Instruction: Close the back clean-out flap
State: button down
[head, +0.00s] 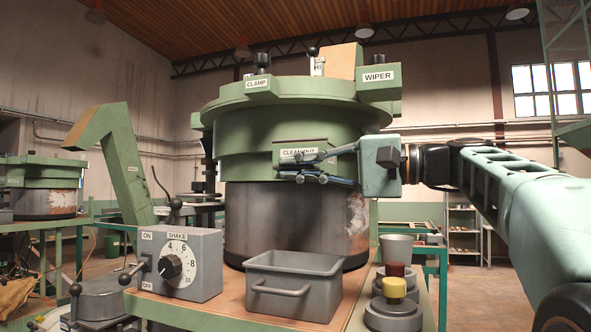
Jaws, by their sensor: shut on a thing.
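A large green bowl hopper (240,140) stands on a rusty grey drum at the middle of the head view. On its near side is the clean-out flap (292,152), labelled CLEAN-OUT. My gripper (287,166) reaches in from the right, its fingers at the flap just below the label. The fingers are shut on the flap and cover part of it. I cannot tell how far the flap stands from the bowl wall.
A grey bin with a handle (295,262) and a SHAKE dial box (205,265) stand on the bench below. Small cups and knobs (392,285) are at right. CLAMP and WIPER blocks (379,90) top the hopper. Another hopper (42,173) stands far left.

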jog(key=shift+r, duration=0.15)
jog(key=c, duration=2.1)
grip_release()
jog(key=shift+d, duration=0.15)
jog(key=v, duration=1.1)
jog(key=shift+d, duration=0.4)
jog(key=shift+s, duration=0.1)
